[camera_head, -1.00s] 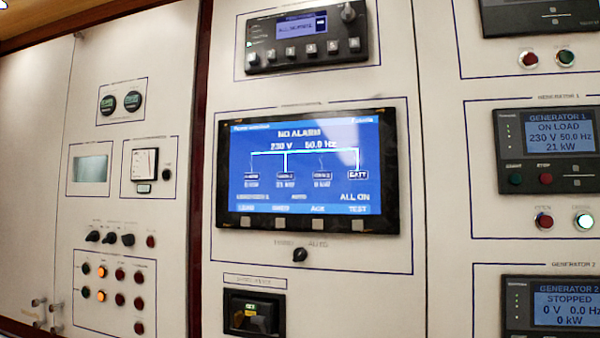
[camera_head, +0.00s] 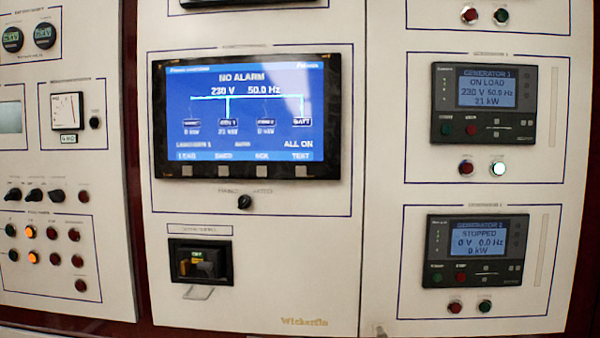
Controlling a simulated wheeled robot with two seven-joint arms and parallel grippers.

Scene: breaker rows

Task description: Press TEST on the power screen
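The power screen (camera_head: 247,117) is a black-framed blue display in the middle of the head camera view. It reads NO ALARM, 230 V and 50.0 Hz, with ALL ON at the lower right. The TEST label (camera_head: 301,156) is at the bottom right of the display. Below it on the frame is a grey square key (camera_head: 301,171), the rightmost in a row of several. Neither of my grippers is in view, and nothing touches the screen.
A black rotary knob (camera_head: 245,202) and a dark recessed breaker (camera_head: 200,262) sit below the screen. The generator 1 panel (camera_head: 497,104) and generator 2 panel (camera_head: 475,251) are at the right. Lamps and knobs (camera_head: 52,232) are at the left. No obstacle shows before the panels.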

